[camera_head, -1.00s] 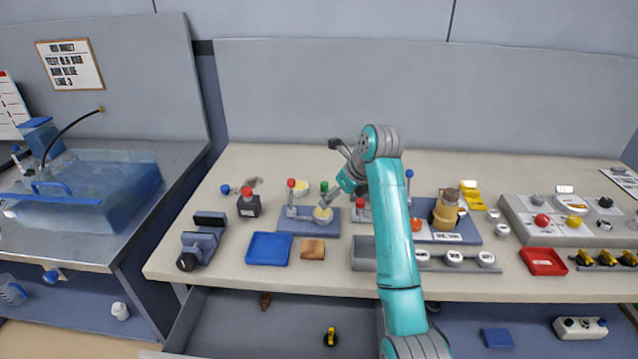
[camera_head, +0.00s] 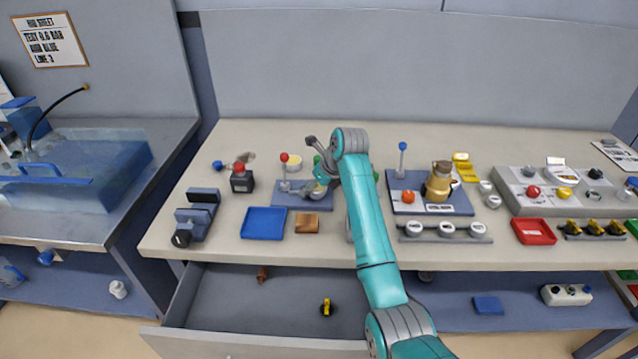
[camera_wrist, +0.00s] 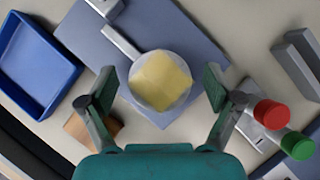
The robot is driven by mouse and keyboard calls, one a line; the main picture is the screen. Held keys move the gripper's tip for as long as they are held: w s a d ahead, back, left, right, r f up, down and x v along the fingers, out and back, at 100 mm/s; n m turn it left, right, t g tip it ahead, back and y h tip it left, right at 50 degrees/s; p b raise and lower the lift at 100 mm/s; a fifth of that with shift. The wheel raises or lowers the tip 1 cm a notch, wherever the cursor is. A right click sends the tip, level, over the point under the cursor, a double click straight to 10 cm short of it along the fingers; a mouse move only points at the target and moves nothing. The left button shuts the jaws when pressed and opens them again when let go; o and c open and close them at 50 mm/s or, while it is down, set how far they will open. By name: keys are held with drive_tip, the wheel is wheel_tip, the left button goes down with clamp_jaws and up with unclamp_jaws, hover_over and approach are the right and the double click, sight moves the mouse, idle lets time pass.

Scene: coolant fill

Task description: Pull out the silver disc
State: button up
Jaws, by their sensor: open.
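In the wrist view a round silver disc (camera_wrist: 176,102) with a pale yellow patch (camera_wrist: 158,78) lies on a blue-grey plate (camera_wrist: 90,35). A narrow grey bar (camera_wrist: 122,43) runs from the disc to the upper left. My gripper (camera_wrist: 160,85) is open, one finger on each side of the disc; contact cannot be told. In the head view my gripper (camera_head: 321,178) is over the right part of the same plate (camera_head: 288,203), and its fingertips are hard to make out. The disc (camera_head: 317,194) shows small beside it.
A red-knobbed lever (camera_head: 284,158) stands on the plate. A blue tray (camera_head: 264,224) and brown block (camera_head: 307,223) lie in front. Red (camera_wrist: 271,114) and green (camera_wrist: 298,146) knobs are close to my right finger in the wrist view. An open drawer (camera_head: 230,300) is below.

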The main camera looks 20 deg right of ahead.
drive_tip(key=c, duration=1.2)
drive_tip(key=o, duration=0.6)
drive_tip(key=shift+c, duration=0.2)
drive_tip(key=c, duration=0.3)
drive_tip(key=shift+c, duration=0.2)
drive_tip(key=shift+r, duration=0.45)
drive_tip(key=shift+r, duration=2.05)
